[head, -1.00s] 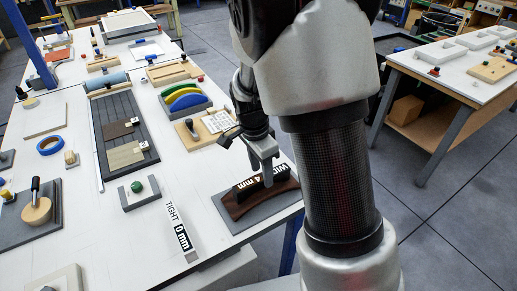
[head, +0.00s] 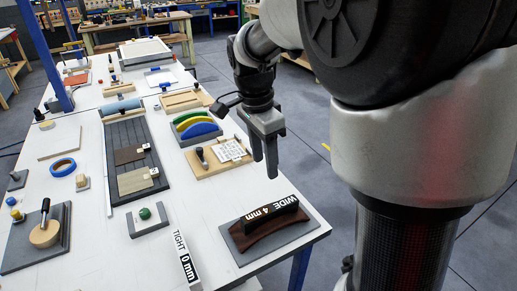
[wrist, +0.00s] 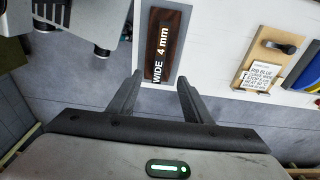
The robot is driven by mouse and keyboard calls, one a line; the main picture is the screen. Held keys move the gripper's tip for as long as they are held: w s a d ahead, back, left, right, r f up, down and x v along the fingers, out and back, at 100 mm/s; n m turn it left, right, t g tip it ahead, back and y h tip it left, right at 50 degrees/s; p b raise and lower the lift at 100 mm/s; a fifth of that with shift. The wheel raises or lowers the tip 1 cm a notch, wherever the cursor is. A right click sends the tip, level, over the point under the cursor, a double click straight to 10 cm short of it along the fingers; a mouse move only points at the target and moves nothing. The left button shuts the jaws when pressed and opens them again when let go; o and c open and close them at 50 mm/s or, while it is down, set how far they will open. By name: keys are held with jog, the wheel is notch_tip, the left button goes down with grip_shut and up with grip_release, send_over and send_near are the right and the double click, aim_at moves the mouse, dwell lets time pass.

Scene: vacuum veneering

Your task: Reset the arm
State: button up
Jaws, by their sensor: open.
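My gripper (head: 266,150) is open and empty in the head view. It hangs with its fingers pointing down above the right edge of the white table (head: 200,262). A black block marked "WIDE 4 mm" (head: 271,215) lies on a curved dark brown piece (head: 275,232) on a grey base (head: 242,246), below and apart from my gripper. The wrist view shows my two spread fingers (wrist: 158,95), with the WIDE 4 mm block (wrist: 163,50) beyond them on the table. A white and black block marked "TIGHT 0 mm" (head: 185,258) lies at the front of the table.
Near my gripper are a wooden board with a black-handled tool (head: 203,172) and a rack of green, yellow and blue curved pieces (head: 198,127). A dark slatted tray (head: 120,135) and blue tape (head: 63,167) lie further left. Open floor lies right of the table.

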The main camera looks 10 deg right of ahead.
jog(key=s+d+r+n+t, duration=0.1)
jog(key=s+r+n+t, duration=0.1)
jog(key=s+n, duration=0.4)
jog(key=s+d+r+n+t+y, duration=0.1)
jog(key=s+r+n+t, duration=0.2)
jog(key=s, duration=0.8)
notch_tip(320, 180, up, 2)
jog(key=n+p, duration=0.1)
jog(key=n, duration=0.3)
jog(key=shift+d, duration=0.15)
jog(key=shift+s+n, duration=0.4)
jog(key=shift+n, duration=0.3)
jog(key=c, duration=0.4)
jog(key=shift+o, duration=0.2)
jog(key=shift+f, duration=0.2)
